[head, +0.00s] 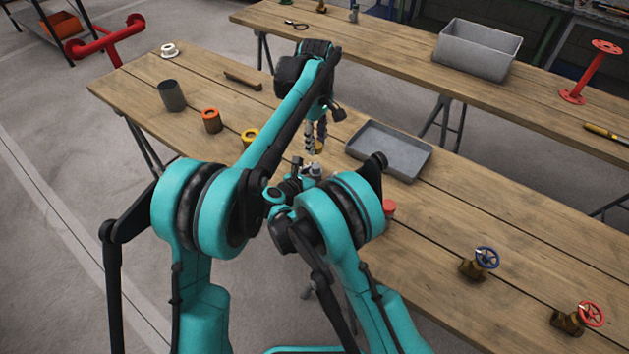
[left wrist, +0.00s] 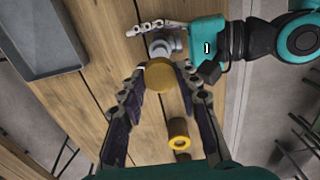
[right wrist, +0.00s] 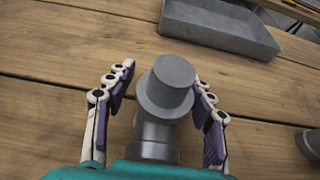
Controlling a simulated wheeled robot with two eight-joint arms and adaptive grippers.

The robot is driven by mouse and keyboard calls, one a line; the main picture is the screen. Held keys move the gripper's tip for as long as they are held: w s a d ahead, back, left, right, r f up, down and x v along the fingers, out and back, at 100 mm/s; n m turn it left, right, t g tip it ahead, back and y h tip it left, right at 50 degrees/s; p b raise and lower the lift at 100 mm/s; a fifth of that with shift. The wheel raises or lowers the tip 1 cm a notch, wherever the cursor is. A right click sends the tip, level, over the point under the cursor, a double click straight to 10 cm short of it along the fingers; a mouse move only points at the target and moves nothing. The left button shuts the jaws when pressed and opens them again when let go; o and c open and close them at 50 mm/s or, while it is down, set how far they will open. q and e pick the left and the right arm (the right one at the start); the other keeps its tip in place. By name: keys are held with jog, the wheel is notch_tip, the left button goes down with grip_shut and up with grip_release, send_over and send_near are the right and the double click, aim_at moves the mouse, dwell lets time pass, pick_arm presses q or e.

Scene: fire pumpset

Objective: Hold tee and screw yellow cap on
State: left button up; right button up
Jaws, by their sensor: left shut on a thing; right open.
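The yellow cap (left wrist: 159,75) is a dull yellow-brown disc between the fingertips of my left gripper (left wrist: 160,82), which is shut on it. In the head view the left gripper (head: 316,134) points down, with the cap (head: 319,147) at its tips. The grey tee (left wrist: 167,44) is just beyond the cap in the left wrist view; whether they touch is unclear. In the right wrist view the tee (right wrist: 155,132), with a round grey end (right wrist: 166,85), stands between the fingers of my right gripper (right wrist: 158,95), which is open around it. In the head view my arms partly hide the tee.
A grey tray (head: 388,151) lies on the bench beyond the grippers. A yellow ring-shaped piece (head: 250,136), an orange one (head: 211,120) and a dark cylinder (head: 172,95) stand at left. A red-topped piece (head: 389,208) and two handwheel valves (head: 480,262) are at right.

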grip_shut()
pick_arm(q)
send_over(316, 166)
jog(key=shift+f, duration=2.5)
jog(key=shift+f, duration=0.1)
jog(key=shift+f, duration=0.75)
jog(key=shift+f, duration=0.6)
